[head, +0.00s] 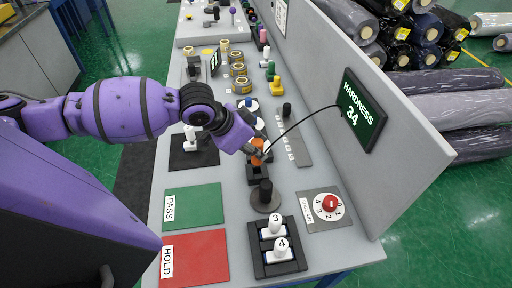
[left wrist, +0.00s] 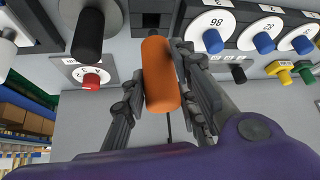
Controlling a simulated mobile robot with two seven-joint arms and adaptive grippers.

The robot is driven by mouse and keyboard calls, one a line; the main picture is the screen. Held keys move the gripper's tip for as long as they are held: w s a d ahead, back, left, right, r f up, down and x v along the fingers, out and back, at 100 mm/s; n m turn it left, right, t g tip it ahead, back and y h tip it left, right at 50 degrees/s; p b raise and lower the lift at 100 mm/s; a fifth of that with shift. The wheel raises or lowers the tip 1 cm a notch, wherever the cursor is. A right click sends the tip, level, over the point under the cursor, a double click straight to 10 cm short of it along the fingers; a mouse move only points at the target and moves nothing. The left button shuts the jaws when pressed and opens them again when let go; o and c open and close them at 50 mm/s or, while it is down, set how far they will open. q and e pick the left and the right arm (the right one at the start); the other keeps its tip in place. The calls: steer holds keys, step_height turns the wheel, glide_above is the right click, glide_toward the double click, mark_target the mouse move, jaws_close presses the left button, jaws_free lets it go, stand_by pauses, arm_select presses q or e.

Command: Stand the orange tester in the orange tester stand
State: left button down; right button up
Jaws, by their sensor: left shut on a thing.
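The orange tester (head: 257,145) is a small orange cylinder held by my left gripper (head: 256,151) over the middle of the bench. In the left wrist view the tester (left wrist: 161,80) stands between the two dark fingers of the left gripper (left wrist: 160,92). A black block (head: 258,174), which looks like the tester stand, is directly below the tester in the head view. The fingers cover the tester's lower end, so I cannot tell whether it touches the block. My right gripper is not in view.
A black-knobbed round base (head: 266,198) stands just in front of the block. A tray with weights 3 and 4 (head: 279,252), a red dial (head: 329,203), and green PASS (head: 193,206) and red HOLD (head: 194,258) mats lie nearby. A black cable runs from the HARDNESS display (head: 360,112) toward the tester.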

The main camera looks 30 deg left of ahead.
arm_select(q)
steer(key=shift+r, duration=0.1)
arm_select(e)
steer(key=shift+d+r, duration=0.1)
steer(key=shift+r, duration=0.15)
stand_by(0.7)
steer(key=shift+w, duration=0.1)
arm_select(q)
steer(key=shift+p, duration=0.4)
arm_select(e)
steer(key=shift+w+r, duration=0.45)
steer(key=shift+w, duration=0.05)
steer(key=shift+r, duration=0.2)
arm_select(q)
steer(key=shift+f, duration=0.7)
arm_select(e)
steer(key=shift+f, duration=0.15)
arm_select(q)
steer(key=shift+f, duration=0.5)
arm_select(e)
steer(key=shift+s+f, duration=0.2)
arm_select(q)
steer(key=shift+f, duration=0.1)
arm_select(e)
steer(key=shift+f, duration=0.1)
arm_select(q)
steer(key=shift+f, duration=0.35)
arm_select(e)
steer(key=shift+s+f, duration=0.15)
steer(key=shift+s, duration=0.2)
